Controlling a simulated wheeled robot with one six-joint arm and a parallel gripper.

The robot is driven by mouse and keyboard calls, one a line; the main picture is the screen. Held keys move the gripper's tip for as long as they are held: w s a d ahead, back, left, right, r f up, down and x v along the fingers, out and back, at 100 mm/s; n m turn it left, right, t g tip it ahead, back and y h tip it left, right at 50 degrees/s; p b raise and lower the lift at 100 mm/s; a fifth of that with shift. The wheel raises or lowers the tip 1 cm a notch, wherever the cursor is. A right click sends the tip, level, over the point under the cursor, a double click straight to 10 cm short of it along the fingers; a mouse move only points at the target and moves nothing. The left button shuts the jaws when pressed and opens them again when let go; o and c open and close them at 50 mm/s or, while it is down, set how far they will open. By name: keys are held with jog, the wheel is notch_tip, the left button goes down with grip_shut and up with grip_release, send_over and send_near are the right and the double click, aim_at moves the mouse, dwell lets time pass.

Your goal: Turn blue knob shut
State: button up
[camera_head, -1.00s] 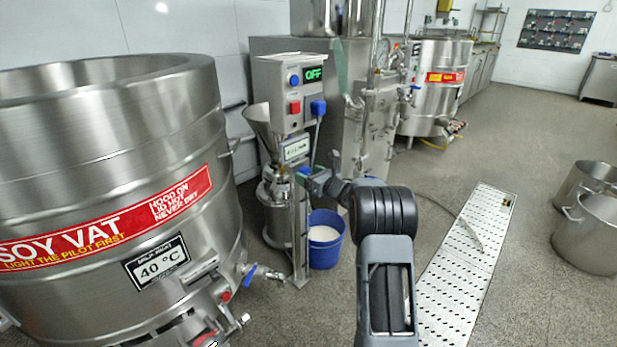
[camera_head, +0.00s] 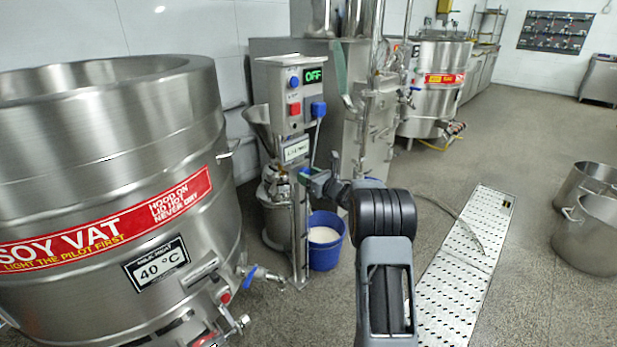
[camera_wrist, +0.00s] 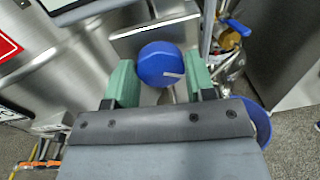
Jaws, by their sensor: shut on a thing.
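The blue knob (camera_wrist: 160,64) is a round cap with a short pale line on its face, pointing right in the wrist view. It sits between the two green fingertips of my gripper (camera_wrist: 160,78), which is shut on it. In the head view my gripper (camera_head: 307,173) is at the colloid mill (camera_head: 283,100), just below its control box, and the knob is mostly hidden there. The mill's display (camera_head: 314,75) reads OFF.
A blue bucket (camera_head: 326,257) with pale contents stands on the floor below my gripper. The large steel soy vat (camera_head: 105,140) is close on the left. A perforated floor grate (camera_head: 465,255) and steel pots (camera_head: 590,235) are at the right.

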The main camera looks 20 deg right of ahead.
jog(key=n+p, duration=0.6)
jog(key=n, duration=0.2)
jog(key=n+y+p, duration=0.1)
jog(key=n+p, duration=0.5)
jog(key=n, duration=0.2)
jog(key=n+p, duration=0.6)
jog(key=n, duration=0.3)
jog(key=shift+a+f+y, duration=0.1)
jog(key=shift+f+y, duration=0.2)
jog(key=shift+y, duration=0.1)
dwell(1.9)
dwell(0.5)
